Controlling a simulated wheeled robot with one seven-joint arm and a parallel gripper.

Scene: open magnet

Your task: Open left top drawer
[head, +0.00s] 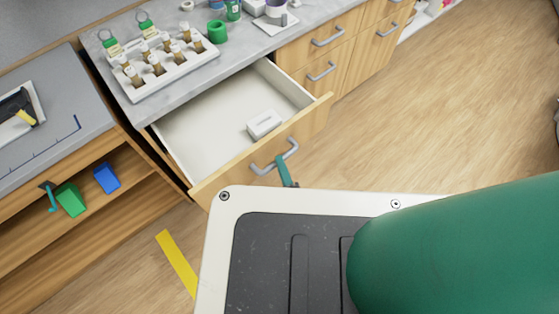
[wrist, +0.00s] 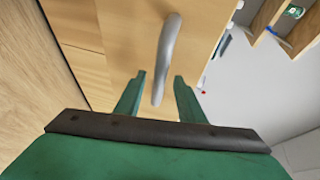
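The left top drawer (head: 190,130) is pulled well out from under the grey counter, so its white inside shows in the head view. A small white box (head: 263,124) lies in it. The curved grey handle (head: 276,158) is on its wooden front and also shows in the wrist view (wrist: 170,45). My gripper (wrist: 159,76) is at the handle. Its two green fingers stand apart on either side of the handle's lower end, with gaps showing. In the head view only one finger (head: 285,168) is visible beside the handle, the rest being hidden.
A white rack (head: 160,75) of small bottles and a green tape roll (head: 217,31) stand on the counter. More closed drawers (head: 318,55) are to the right. An open shelf with green (head: 70,199) and blue (head: 106,179) boxes is at left. The wooden floor at right is clear.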

